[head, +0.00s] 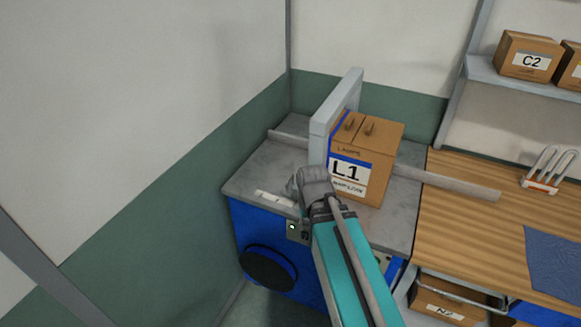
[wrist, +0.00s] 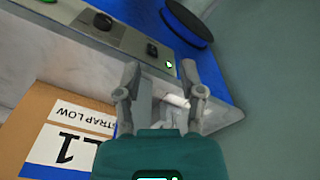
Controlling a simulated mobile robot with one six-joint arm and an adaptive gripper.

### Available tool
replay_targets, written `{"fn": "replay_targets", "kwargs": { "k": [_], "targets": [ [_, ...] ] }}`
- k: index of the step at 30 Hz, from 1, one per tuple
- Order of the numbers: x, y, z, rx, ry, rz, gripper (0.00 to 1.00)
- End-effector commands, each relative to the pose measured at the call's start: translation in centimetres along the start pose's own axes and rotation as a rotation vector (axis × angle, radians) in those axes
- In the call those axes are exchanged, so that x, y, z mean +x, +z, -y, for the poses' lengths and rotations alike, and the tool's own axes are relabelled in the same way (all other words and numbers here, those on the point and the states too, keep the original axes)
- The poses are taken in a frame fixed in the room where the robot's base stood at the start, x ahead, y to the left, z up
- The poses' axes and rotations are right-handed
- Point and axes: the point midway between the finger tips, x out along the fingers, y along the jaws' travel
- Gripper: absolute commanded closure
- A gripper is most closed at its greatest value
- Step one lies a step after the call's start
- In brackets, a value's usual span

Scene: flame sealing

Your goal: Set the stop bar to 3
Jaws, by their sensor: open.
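The grey-topped blue machine (head: 258,180) has a grey arch standing over its top. A long grey bar (head: 455,184) runs across the top behind the box; I cannot tell whether it is the stop bar. A small white strip (head: 274,200) lies near the front left edge; no numbers are readable on it. My gripper (head: 308,178) is low over the machine top, left of the box, and hides part of the surface. In the wrist view my gripper (wrist: 159,72) is open, with a white piece (wrist: 176,100) showing between its fingers. I see no grip on it.
A carton marked L1 (head: 370,160) stands on the machine top, close to my gripper's right, under the arch (head: 320,128). A control panel (wrist: 125,38) with knobs and a green light is at the front. A wooden bench (head: 470,235) adjoins the right side.

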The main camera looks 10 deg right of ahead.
Motion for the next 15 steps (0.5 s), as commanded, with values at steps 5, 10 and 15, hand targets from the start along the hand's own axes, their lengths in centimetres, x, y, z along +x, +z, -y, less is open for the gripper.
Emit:
{"fn": "replay_targets", "kwargs": {
  "k": [5, 10, 15],
  "targets": [
    [-4.2, -1.7, 0.0, 0.014, 0.004, -0.011, 0.49],
    [-6.4, -4.6, 0.8, 0.052, 0.013, -0.009, 0.49],
    [-7.5, -9.8, 1.1, 0.149, 0.039, 0.011, 0.49]
  ]
}}
